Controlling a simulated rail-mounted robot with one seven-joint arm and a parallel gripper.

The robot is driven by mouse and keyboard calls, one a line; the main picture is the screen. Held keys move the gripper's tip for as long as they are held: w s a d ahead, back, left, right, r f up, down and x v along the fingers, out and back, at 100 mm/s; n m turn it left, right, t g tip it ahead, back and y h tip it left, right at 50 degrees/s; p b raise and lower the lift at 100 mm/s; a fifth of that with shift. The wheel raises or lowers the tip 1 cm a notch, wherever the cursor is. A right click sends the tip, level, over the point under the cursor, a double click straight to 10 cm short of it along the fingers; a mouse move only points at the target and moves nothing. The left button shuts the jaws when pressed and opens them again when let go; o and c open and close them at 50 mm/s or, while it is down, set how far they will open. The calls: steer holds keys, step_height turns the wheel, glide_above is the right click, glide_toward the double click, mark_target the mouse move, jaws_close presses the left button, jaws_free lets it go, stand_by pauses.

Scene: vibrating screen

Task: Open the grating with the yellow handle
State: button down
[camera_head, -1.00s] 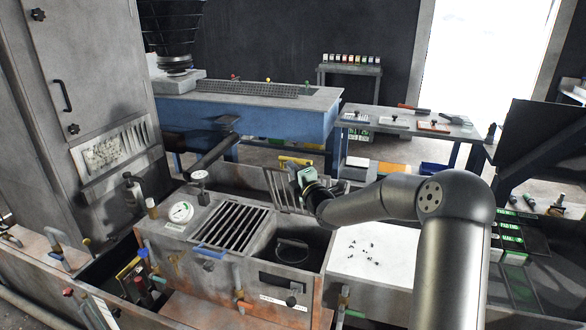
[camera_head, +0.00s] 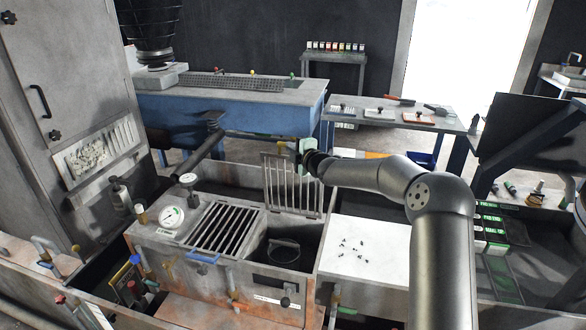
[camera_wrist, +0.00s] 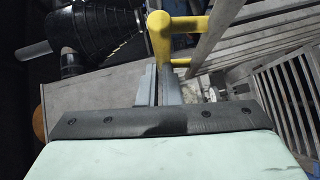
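The hinged grating (camera_head: 300,190) stands raised, close to upright, at the back of the open dark compartment in the metal box. My gripper (camera_head: 297,150) is at the top edge of this grating. The yellow handle (camera_wrist: 162,42) shows large in the wrist view, right at my fingertips (camera_wrist: 160,72), and part of the grating (camera_wrist: 222,18) runs beside it on the right. The fingers are close together and appear shut on the handle. My gripper hides most of the handle in the head view.
A fixed slotted grating (camera_head: 224,228) with a blue handle (camera_head: 203,258) lies beside the open compartment. A white sheet with dark bits (camera_head: 365,250) lies to the right, under my arm.

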steer(key=shift+w+r, duration=0.1)
steer(key=s+d+f+m+g+h+b, duration=0.25)
steer(key=s+d+m, duration=0.2)
steer(key=s, duration=0.65)
steer(key=s+d+f+m+g+h+b, duration=0.15)
steer(key=s+d+m+h, duration=0.3)
steer(key=s, duration=0.55)
steer(key=s+d+f+m+g+h+b, duration=0.15)
steer(key=s+d+m, duration=0.3)
steer(key=s, duration=0.65)
steer(key=s+d+f+m+g+p, duration=0.1)
steer(key=s+m+g, duration=0.3)
steer(key=s, duration=0.8)
steer(key=s+f+m+g, duration=0.4)
steer(key=s+m, duration=0.1)
steer(key=s, duration=0.8)
steer(key=shift+s+d+p, duration=0.15)
steer(key=shift+d+p, duration=0.2)
